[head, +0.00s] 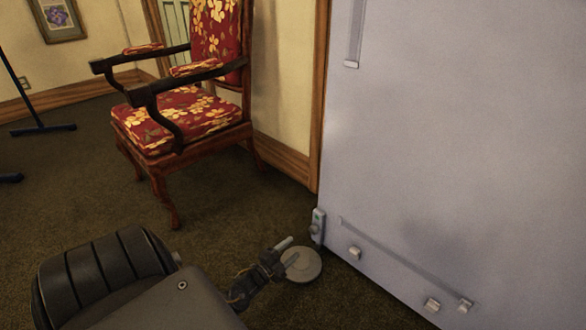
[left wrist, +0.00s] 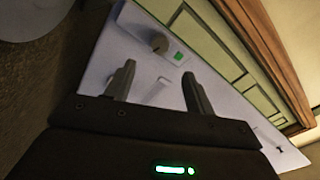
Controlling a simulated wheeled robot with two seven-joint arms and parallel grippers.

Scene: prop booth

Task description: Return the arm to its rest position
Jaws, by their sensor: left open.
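My left gripper (head: 287,254) is in the lower middle of the head view, low over the dark carpet and in front of a pale round disc. It is open, and nothing shows between its fingers. In the left wrist view, its two dark fingers (left wrist: 157,76) stand apart, with a pale panel beyond them. My left arm comes in from the lower left of the head view. My right gripper is not in view.
A large pale grey panel (head: 450,140) fills the right side. The round disc (head: 303,265) is beside the panel. A red floral armchair (head: 185,122) stands behind. Carpet between is clear.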

